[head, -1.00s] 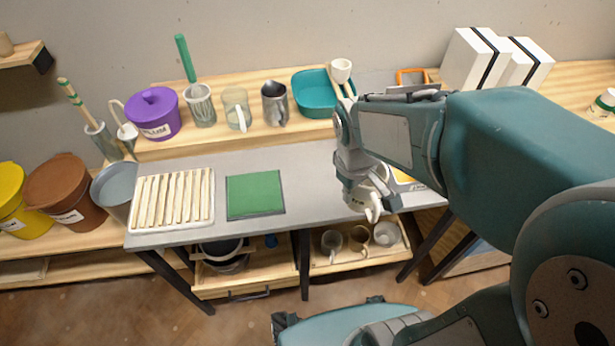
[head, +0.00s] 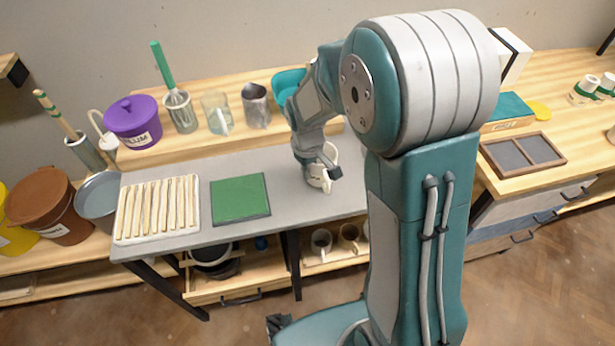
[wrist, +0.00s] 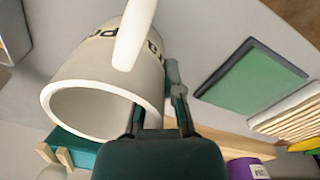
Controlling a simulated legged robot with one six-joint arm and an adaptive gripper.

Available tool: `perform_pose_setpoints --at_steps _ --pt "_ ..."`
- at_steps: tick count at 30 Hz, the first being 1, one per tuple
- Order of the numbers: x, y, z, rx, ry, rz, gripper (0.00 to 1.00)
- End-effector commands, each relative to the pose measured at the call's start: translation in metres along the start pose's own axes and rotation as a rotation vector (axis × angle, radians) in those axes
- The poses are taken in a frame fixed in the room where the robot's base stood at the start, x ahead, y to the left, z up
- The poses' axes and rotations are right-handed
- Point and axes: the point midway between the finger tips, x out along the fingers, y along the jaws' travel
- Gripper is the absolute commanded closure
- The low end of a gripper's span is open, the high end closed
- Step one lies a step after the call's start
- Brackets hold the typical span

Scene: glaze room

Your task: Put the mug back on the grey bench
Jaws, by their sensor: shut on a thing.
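The mug (head: 317,178) is off-white with a dark printed band and a handle. In the head view it is at or just above the grey bench (head: 290,205), right of the green mat; I cannot tell whether its base touches. My gripper (head: 328,170) is shut on the mug. In the wrist view the mug (wrist: 75,78) fills the left side, its round rim facing the camera and its handle across the top. My gripper's fingers (wrist: 158,108) are at its wall, partly hidden.
The green mat (head: 240,198) and a ribbed white tray (head: 157,208) lie on the bench's left part. A glass jug (head: 216,112), a metal pitcher (head: 257,106) and a purple tub (head: 134,122) stand on the raised shelf behind. Bench between mat and mug is bare.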

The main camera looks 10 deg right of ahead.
Motion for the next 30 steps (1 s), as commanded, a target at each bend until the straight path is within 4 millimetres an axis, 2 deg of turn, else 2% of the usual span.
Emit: perform_pose_setpoints --at_steps 5,10,20,21,23,30 --pt "0.011 0.000 -0.009 -0.001 -0.002 0.001 1.00" --pt "0.037 -0.001 -0.007 0.000 -0.003 0.000 1.00" --pt "0.040 -0.001 -0.007 0.000 0.001 0.001 1.00" --pt "0.041 -0.001 -0.007 0.000 0.000 0.001 0.82" --pt "0.041 -0.001 -0.007 0.000 0.000 0.001 0.56" --pt "0.041 -0.001 -0.007 0.000 0.000 0.001 0.56"
